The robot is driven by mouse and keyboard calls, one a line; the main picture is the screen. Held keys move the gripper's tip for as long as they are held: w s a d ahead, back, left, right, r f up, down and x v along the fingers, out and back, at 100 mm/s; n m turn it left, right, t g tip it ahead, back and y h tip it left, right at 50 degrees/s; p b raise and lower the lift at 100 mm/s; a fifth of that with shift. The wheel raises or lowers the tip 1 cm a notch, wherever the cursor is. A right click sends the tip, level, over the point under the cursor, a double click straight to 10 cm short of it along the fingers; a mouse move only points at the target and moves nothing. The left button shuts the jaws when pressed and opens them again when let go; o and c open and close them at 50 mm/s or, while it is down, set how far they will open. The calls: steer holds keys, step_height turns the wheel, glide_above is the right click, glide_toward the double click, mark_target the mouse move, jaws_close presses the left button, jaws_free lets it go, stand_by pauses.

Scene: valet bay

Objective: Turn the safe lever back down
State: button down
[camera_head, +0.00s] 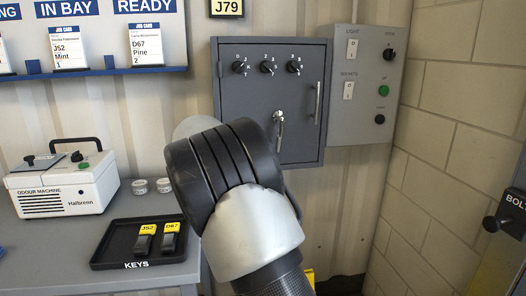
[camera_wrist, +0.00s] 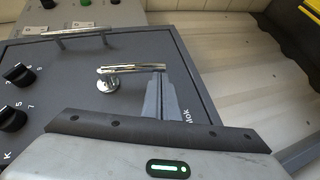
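The safe (camera_head: 240,105) is a dark grey wall box with its door closed. Its chrome lever (camera_head: 279,130) hangs from its pivot with the free end pointing down. In the wrist view, which is turned sideways, the lever (camera_wrist: 135,68) runs right from its round pivot. My gripper (camera_wrist: 161,78) has its grey fingers close together, with the tips at the lever's free end. I cannot tell whether they touch it. The lever does not appear to lie between the fingers. In the head view my wrist hides the fingers.
The safe has three black dials (camera_head: 267,67) and a fixed chrome handle (camera_head: 317,103). A switch panel (camera_head: 365,120) is on its right, beside a brick wall (camera_head: 440,120). A key tray (camera_head: 110,240) and a white odour machine (camera_head: 65,183) stand on the bench at left.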

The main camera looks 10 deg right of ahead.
steer(key=shift+d+f+b, duration=0.3)
steer(key=shift+d+b, duration=0.05)
steer(key=shift+d, duration=0.3)
steer(key=shift+f, duration=0.1)
